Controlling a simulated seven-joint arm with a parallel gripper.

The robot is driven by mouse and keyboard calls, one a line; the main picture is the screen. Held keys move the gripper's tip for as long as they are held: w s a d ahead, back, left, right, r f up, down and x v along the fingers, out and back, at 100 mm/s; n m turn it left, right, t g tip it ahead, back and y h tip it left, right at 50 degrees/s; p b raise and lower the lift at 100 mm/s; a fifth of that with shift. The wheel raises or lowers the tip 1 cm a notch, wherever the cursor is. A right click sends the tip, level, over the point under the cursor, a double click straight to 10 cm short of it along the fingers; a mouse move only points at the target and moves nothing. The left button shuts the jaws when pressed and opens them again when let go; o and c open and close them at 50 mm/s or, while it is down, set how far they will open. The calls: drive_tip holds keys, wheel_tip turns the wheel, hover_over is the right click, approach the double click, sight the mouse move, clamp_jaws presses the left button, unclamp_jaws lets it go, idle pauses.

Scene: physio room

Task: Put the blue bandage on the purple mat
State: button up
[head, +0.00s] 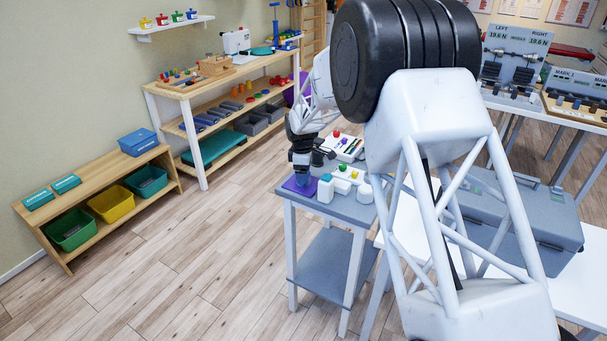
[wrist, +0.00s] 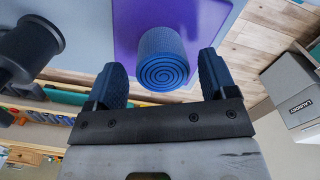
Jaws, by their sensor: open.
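The blue bandage (wrist: 162,58) is a rolled cylinder, its spiral end facing the camera in the wrist view. It stands over the purple mat (wrist: 205,32) and seems to rest on it. My gripper (wrist: 161,82) is open, with one dark finger on each side of the roll and a gap to both. In the head view my gripper (head: 302,170) is low over the purple mat (head: 297,188) at the left corner of the small grey table (head: 335,210). The bandage is hidden or too small to tell there.
White containers (head: 326,188) and a white tray with coloured pieces (head: 345,148) stand close to the right of and behind my gripper. A grey case (head: 520,225) is on the white table at right. A low wooden shelf (head: 100,185) with bins is at left; the floor between is clear.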

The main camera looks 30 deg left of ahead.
wheel_tip(320, 180, up, 11)
drive_tip(key=shift+s+r, duration=0.2)
drive_tip(key=shift+s, duration=0.05)
idle(0.3)
drive_tip(key=shift+a, duration=0.1)
idle(0.4)
idle(0.4)
